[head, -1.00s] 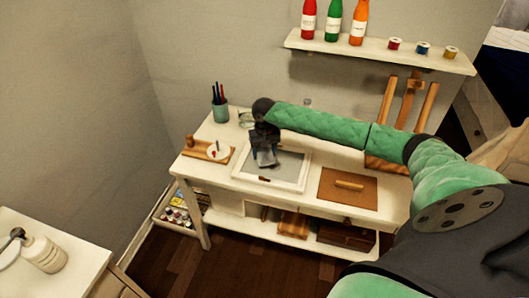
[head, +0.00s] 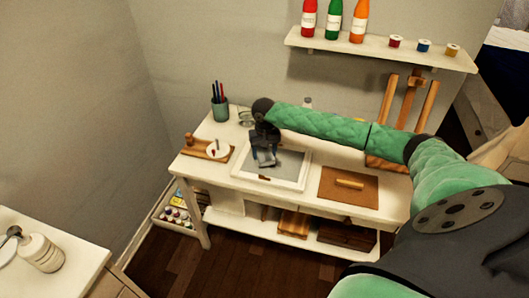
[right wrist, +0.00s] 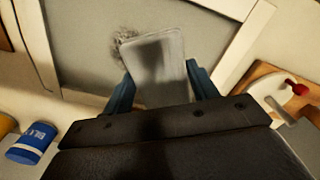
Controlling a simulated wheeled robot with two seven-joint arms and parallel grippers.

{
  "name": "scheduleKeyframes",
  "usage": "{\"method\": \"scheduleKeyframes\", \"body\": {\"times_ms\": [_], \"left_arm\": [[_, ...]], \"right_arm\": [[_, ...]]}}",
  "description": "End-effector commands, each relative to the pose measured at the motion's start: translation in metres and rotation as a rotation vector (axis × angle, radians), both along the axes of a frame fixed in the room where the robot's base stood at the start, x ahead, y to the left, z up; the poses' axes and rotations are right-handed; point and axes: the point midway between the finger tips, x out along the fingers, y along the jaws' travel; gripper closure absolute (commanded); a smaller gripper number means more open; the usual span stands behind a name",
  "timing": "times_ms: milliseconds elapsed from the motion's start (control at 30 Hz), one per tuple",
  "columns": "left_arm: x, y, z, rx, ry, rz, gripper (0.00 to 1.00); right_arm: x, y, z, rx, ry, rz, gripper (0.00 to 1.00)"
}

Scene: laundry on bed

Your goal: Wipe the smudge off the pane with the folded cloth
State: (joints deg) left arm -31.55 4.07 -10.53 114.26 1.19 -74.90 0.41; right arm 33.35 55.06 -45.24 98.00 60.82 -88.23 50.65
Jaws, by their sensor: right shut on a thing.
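The white-framed pane (head: 291,163) lies flat on the white desk. My right gripper (head: 264,157) is over its left part and points down. In the right wrist view, the folded cloth (right wrist: 158,62) is a pale grey pad held between the blue fingers of my right gripper (right wrist: 160,88). A dark speckled smudge (right wrist: 122,50) shows on the pane (right wrist: 85,35) beside the cloth's far left corner; the cloth may hide part of it. I cannot tell whether the cloth touches the pane. My left gripper is out of view.
A wooden board with a white dish (head: 217,150) lies left of the pane; a pen cup (head: 220,108) stands behind it. A brown board with a handle (head: 348,186) lies to the right. A shelf with bottles (head: 333,22) hangs above.

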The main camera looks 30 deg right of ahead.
Motion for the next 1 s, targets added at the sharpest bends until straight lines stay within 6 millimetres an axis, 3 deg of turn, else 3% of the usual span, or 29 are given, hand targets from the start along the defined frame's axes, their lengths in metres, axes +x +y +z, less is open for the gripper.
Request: {"method": "scheduleKeyframes", "body": {"times_ms": [1000], "left_arm": [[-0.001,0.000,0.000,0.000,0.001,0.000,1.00]], "right_arm": [[0.000,0.000,-0.011,0.000,0.000,0.000,0.60]]}}
